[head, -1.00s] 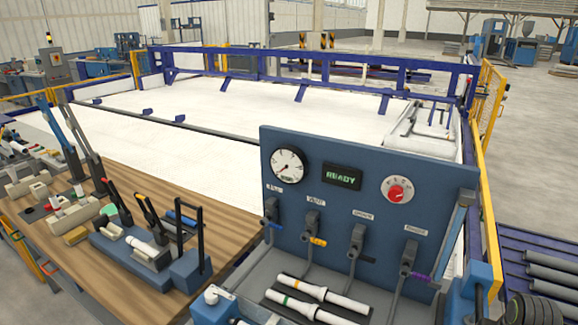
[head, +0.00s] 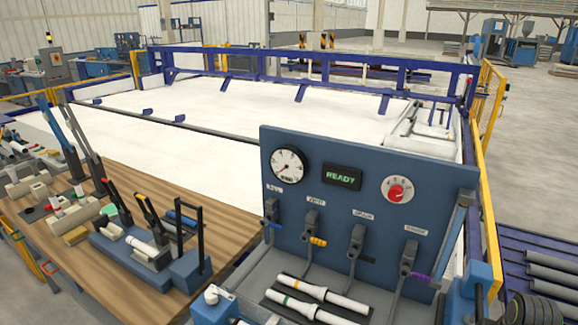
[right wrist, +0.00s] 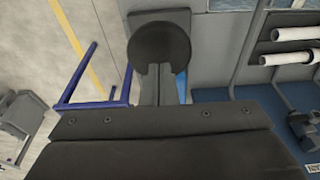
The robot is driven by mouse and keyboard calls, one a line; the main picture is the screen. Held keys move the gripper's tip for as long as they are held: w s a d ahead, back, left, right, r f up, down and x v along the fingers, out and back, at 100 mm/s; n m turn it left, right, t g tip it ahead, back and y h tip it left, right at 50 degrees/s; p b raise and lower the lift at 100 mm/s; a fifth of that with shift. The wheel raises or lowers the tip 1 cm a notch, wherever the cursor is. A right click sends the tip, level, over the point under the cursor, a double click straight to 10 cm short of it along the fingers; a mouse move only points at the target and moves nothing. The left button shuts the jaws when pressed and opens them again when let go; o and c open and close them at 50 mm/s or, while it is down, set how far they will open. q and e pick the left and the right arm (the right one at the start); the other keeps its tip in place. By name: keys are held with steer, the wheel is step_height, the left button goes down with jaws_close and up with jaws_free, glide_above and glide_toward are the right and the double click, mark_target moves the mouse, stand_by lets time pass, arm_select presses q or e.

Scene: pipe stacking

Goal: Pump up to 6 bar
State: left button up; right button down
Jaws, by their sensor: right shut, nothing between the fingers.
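The pressure gauge (head: 288,166) is a white dial on the blue test panel (head: 450,195) in the head view. Its thin needle points to the lower left; the scale is too small to read. A display (head: 342,177) beside it reads READY in green. A red selector knob (head: 397,193) sits to its right. My right gripper (right wrist: 158,88) shows in the right wrist view as a dark body with narrow shut fingers, empty. A round black disc (right wrist: 160,45) lies beyond them; I cannot tell whether they touch. My left gripper is not in view.
Several valves (head: 357,240) with coloured handles line the panel. Two white pipes (head: 322,295) lie on a dark tray before it. A wooden bench (head: 150,180) with tools is at the left. A blue unit (head: 483,272) stands right of the panel. A yellow rail (head: 487,210) runs behind.

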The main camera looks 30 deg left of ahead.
steer(key=shift+f, duration=0.1)
steer(key=shift+f+b, duration=2.15)
steer(key=shift+f, duration=2.4)
step_height(320, 180, up, 5)
steer(key=p, duration=0.5)
steer(key=shift+w+f, duration=0.1)
steer(key=shift+r+p, duration=0.3)
steer(key=shift+r, duration=0.05)
steer(key=shift+s+r, duration=0.2)
steer(key=shift+r, duration=1.7)
